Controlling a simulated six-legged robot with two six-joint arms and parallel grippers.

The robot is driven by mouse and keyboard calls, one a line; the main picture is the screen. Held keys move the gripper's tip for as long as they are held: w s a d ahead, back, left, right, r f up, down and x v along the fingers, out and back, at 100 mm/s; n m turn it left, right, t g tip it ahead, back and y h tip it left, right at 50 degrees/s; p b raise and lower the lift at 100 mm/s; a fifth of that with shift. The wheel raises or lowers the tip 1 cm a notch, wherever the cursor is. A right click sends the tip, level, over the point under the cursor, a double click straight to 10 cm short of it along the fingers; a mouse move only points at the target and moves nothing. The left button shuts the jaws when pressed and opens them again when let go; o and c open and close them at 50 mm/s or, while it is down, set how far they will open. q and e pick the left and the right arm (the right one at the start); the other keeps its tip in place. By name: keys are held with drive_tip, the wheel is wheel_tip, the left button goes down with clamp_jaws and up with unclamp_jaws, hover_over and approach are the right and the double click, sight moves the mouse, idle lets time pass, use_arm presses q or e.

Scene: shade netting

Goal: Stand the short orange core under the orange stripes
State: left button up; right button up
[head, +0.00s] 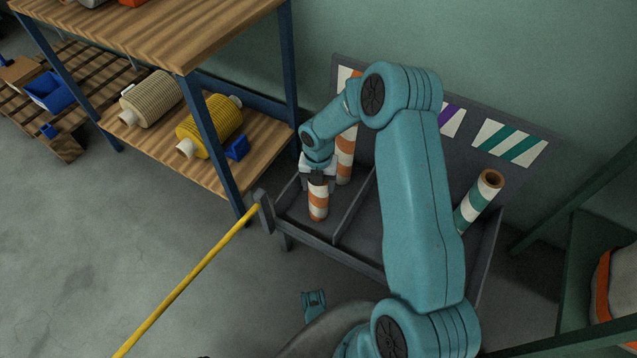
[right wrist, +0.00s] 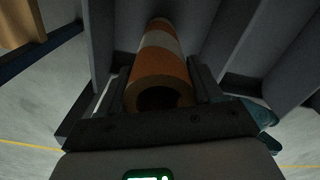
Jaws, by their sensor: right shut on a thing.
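My right gripper (head: 318,178) is shut on the short orange core (head: 318,201), a tube with orange and white bands. The core hangs about upright below the fingers, in the left compartment of the grey rack (head: 363,262). I cannot tell whether its foot touches the rack floor. In the right wrist view the core (right wrist: 163,66) lies between both fingers, its hollow end towards the camera. The orange stripes (head: 345,77) are on the rack's back panel at the left, partly hidden by my arm.
A taller orange-banded core (head: 346,160) stands just behind the held one. A green-banded core (head: 478,200) leans in the right part. Purple (head: 451,119) and green stripes (head: 510,141) mark the panel. A divider (head: 353,207) and a yellow bar (head: 190,280) are nearby.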

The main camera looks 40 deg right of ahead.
drive_tip(key=o, duration=1.6)
drive_tip(key=shift+f, duration=0.1)
drive_tip(key=shift+c, duration=0.2)
wheel_tip(320, 180, up, 11)
drive_tip(key=p, duration=0.5)
drive_tip(key=s+a+f+m+y, duration=0.25)
drive_tip(key=a+m, duration=0.25)
drive_tip(key=a, duration=0.3)
drive_tip(key=s+a+f+m+y, duration=0.1)
drive_tip(key=s+a+f+m, duration=0.1)
drive_tip(key=a+f+m, duration=0.35)
drive_tip(key=s+a+f+m, duration=0.2)
drive_tip(key=s+a+m, duration=1)
drive_tip(key=m, duration=0.5)
drive_tip(key=shift+s+a+f+t+p, duration=0.2)
drive_tip(key=shift+a+f+t+p, duration=0.1)
drive_tip(key=shift+a, duration=0.2)
drive_tip(key=shift+r+m+y, duration=0.1)
drive_tip(key=shift+m+y, duration=0.15)
